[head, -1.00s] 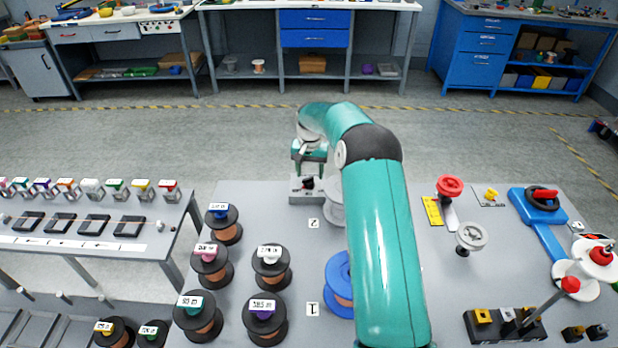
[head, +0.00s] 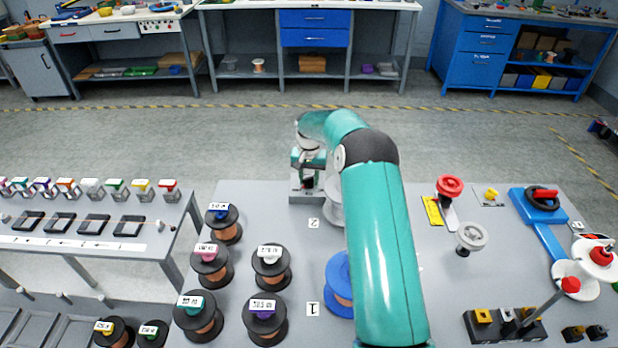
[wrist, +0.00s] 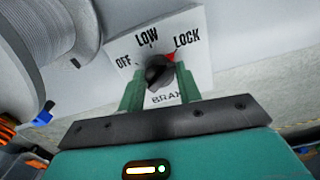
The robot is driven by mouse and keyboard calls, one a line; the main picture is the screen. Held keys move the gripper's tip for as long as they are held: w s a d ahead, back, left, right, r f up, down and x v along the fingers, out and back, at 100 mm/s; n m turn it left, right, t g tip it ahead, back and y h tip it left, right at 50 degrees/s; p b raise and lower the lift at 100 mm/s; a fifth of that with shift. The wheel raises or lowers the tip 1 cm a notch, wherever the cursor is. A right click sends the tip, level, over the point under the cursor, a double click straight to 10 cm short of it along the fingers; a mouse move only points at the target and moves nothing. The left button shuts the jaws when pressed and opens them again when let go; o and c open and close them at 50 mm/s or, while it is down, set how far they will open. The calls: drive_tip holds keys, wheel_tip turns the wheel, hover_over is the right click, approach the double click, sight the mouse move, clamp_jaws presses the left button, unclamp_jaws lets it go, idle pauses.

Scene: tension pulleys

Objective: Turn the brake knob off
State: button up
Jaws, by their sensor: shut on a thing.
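The dark brake knob (wrist: 158,72) sits on a pale panel (wrist: 205,55) marked OFF, LOW and LOCK in the wrist view. A red mark shows beside the knob on the LOCK side; I cannot tell whether it is the knob's pointer or paint. My gripper (wrist: 160,84) is shut on the knob, with one teal finger on each side. In the head view my gripper (head: 307,180) is at the grey brake box (head: 300,198) at the table's back edge and mostly hides the knob.
A large grey spool (wrist: 45,45) stands close left of the panel in the wrist view. A red-handled post (head: 449,187) stands to the right.

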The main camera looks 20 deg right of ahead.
drive_tip(key=shift+n, duration=0.3)
drive_tip(key=n, duration=0.9)
drive_tip(key=shift+d+n, duration=0.1)
drive_tip(key=shift+n, duration=0.3)
drive_tip(key=n, duration=0.3)
drive_tip(key=shift+n, duration=0.3)
drive_tip(key=n, duration=0.5)
drive_tip(key=shift+r+n, duration=0.1)
drive_tip(key=shift+n, duration=2.4)
drive_tip(key=o, duration=1)
drive_tip(key=shift+c, duration=0.2)
